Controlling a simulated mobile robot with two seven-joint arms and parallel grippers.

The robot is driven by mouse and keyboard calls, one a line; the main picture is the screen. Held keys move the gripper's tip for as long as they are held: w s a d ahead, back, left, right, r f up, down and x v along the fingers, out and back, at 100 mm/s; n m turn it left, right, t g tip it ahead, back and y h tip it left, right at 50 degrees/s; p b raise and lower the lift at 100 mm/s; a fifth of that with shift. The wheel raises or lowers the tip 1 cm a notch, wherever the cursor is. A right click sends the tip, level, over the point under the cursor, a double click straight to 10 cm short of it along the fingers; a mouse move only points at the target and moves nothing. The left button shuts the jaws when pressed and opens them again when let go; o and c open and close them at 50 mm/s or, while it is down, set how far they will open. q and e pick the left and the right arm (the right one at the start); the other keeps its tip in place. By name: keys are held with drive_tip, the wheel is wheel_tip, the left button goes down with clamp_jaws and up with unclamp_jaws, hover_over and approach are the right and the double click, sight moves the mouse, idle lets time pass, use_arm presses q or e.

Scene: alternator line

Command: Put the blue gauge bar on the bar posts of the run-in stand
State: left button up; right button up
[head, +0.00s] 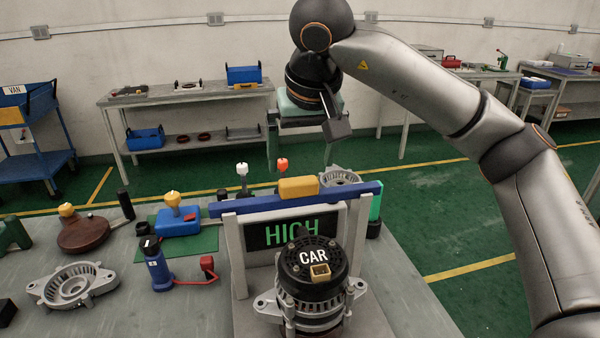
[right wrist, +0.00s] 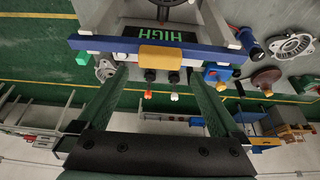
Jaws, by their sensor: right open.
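The blue gauge bar (head: 245,206), with a yellow grip block (head: 298,187) in its middle, lies across the tops of the grey posts (head: 236,262) of the run-in stand, behind the alternator marked CAR (head: 312,262). It looks seated on both posts, though the exact contact is hard to see. My right gripper (head: 300,160) hangs above and behind the bar, open and empty. In the right wrist view, the bar (right wrist: 105,43) and its yellow block (right wrist: 160,57) show just beyond the spread green fingers (right wrist: 158,75), apart from them. My left gripper is not in view.
A dark sign reading HIGH (head: 290,232) stands under the bar. Left on the table are a blue-black tool (head: 156,266), a red part (head: 207,268), a metal housing (head: 72,285) and a brown round piece (head: 83,235).

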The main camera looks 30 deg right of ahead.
drive_tip(key=v, duration=0.6)
drive_tip(key=shift+r+p, duration=0.25)
drive_tip(key=shift+p, duration=0.05)
drive_tip(key=shift+s, duration=0.15)
idle(2.0)
